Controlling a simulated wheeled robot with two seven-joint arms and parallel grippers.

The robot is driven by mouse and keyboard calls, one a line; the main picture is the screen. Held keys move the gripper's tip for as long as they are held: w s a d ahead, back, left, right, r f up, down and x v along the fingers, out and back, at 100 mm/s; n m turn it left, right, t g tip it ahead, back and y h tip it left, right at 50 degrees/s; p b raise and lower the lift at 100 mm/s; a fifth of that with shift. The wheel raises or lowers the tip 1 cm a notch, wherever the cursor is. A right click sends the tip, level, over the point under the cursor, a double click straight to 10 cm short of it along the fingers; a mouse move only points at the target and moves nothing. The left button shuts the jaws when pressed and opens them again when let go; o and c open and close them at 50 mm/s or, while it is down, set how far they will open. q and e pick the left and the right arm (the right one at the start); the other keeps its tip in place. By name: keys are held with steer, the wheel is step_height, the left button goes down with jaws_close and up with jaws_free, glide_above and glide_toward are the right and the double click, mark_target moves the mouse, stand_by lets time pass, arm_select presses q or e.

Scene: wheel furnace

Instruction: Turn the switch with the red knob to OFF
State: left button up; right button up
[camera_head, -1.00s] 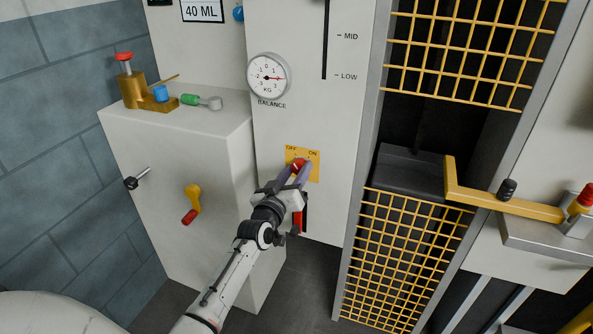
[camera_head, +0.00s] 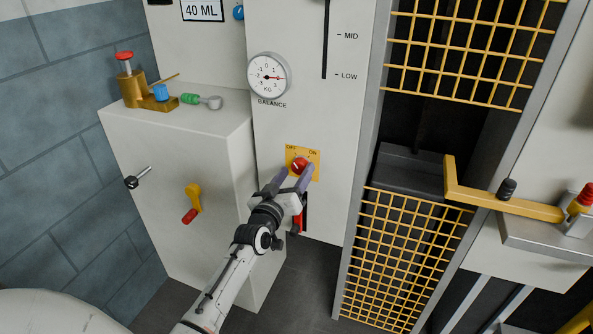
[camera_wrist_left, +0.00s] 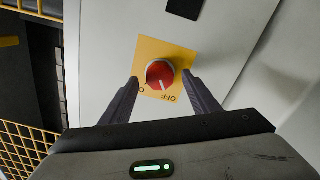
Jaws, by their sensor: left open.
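The switch's red knob (camera_head: 299,165) sits on a yellow plate (camera_head: 291,152) on the white panel, with OFF at the plate's upper left and ON at its upper right. In the left wrist view the plate is upside down; the white line on the red knob (camera_wrist_left: 160,74) points down, roughly toward the OFF lettering. My left gripper (camera_head: 295,177) is open, one finger on each side of the knob. In the left wrist view my left gripper (camera_wrist_left: 160,88) shows gaps between both fingers and the knob. My right gripper is not in view.
A red handle (camera_head: 297,222) in a dark slot is just below the plate, close to my left gripper. A white cabinet (camera_head: 175,135) with a yellow crank (camera_head: 193,199) stands at left. A yellow grating (camera_head: 405,255) is at right. The balance dial (camera_head: 268,76) is above.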

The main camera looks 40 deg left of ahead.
arm_select(q)
steer(key=v, duration=0.9)
steer(key=shift+p, duration=0.45)
steer(key=s+d+f+m+g+h, duration=0.3)
steer(key=s+d+f+m+g, duration=0.1)
steer(key=s+d+f, duration=0.6)
steer(key=s+d+f+m+g+h, duration=0.4)
steer(key=s+d+f, duration=0.5)
steer(key=s+d, duration=0.3)
steer(key=s+m, duration=0.1)
steer(key=s, duration=0.2)
steer(key=shift+s+d+f+m+g+p, duration=0.25)
steer(key=shift+s+f+m+g+p, duration=0.05)
steer(key=shift+f+m+g+p, duration=0.1)
steer(key=shift+r, duration=0.1)
steer(key=shift+c, duration=0.3)
